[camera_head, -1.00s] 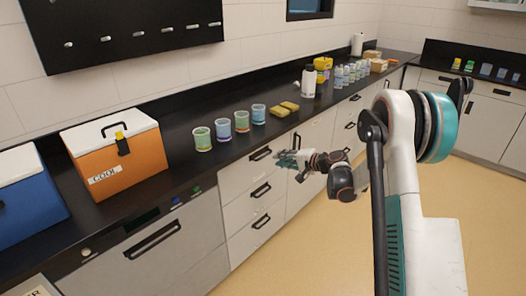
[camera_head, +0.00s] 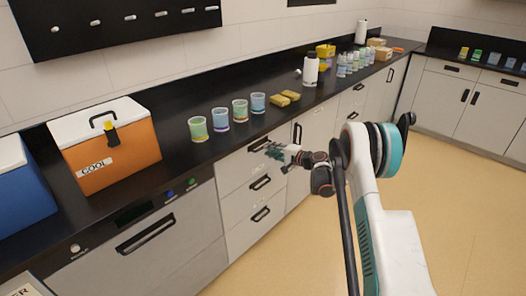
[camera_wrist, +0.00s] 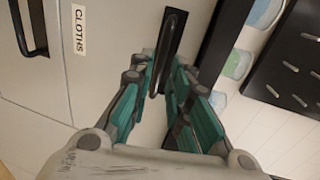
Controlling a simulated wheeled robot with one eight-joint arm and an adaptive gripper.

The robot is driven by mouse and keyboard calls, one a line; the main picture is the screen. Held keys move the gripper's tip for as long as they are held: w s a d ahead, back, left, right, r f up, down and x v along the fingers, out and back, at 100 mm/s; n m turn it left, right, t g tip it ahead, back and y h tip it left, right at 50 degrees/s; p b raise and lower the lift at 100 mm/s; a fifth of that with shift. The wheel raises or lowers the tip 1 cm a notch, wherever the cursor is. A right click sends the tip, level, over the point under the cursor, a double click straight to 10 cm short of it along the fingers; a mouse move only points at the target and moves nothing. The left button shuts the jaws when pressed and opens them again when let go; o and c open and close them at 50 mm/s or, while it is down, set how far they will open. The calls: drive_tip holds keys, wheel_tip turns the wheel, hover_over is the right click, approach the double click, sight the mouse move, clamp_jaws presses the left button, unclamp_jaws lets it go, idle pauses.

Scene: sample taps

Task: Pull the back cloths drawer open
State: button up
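The cloths drawer (camera_wrist: 110,75) is the light grey top drawer of the stack under the black counter, and it also shows in the head view (camera_head: 236,164). It looks flush with the cabinet. Its label (camera_wrist: 79,30) reads CLOTHS in the wrist view. Its black bar handle (camera_wrist: 174,32) runs lengthwise in front of my gripper (camera_wrist: 163,62). The two teal and grey fingers are apart, with the handle in line with the gap between them. In the head view, my gripper (camera_head: 276,150) is at the handle's right end; contact cannot be told.
Two more drawers with black handles (camera_head: 261,182) lie below. On the counter stand several cups (camera_head: 240,110), yellow sponges (camera_head: 285,98), a white bottle (camera_head: 310,72) and an orange cooler (camera_head: 120,155). The floor (camera_head: 440,195) to the right is clear.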

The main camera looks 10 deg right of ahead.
drive_tip(key=shift+b+x, duration=0.7)
drive_tip(key=shift+x, duration=2.05)
drive_tip(key=shift+c, duration=0.4)
clamp_jaws()
